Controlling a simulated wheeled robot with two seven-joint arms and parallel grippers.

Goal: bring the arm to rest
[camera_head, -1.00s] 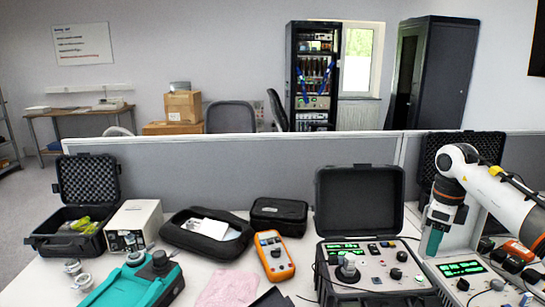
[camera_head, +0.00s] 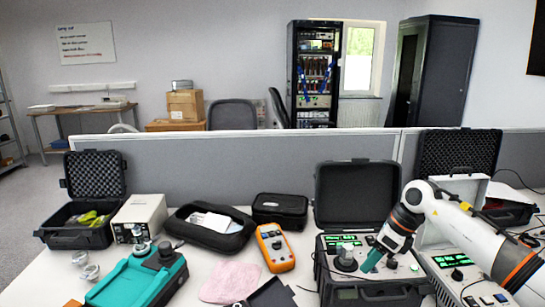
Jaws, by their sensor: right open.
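My right arm (camera_head: 470,232), white with black and orange bands, comes in from the right. My right gripper (camera_head: 371,263) has teal fingers and points down and to the left. It is over the right part of the open black calibrator case (camera_head: 352,293), close to its panel. I cannot tell whether the fingertips touch the panel. The jaws are open, though the gap is hard to see at this angle. A silver cylinder (camera_head: 346,258) stands on the panel to the left of the fingers. My left gripper is not in view.
A second open instrument case (camera_head: 463,282) lies under my right arm. An orange multimeter (camera_head: 276,248), a pink cloth (camera_head: 230,282), a teal device (camera_head: 135,284) and black pouches stand to the left. A grey partition (camera_head: 240,165) bounds the back of the table.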

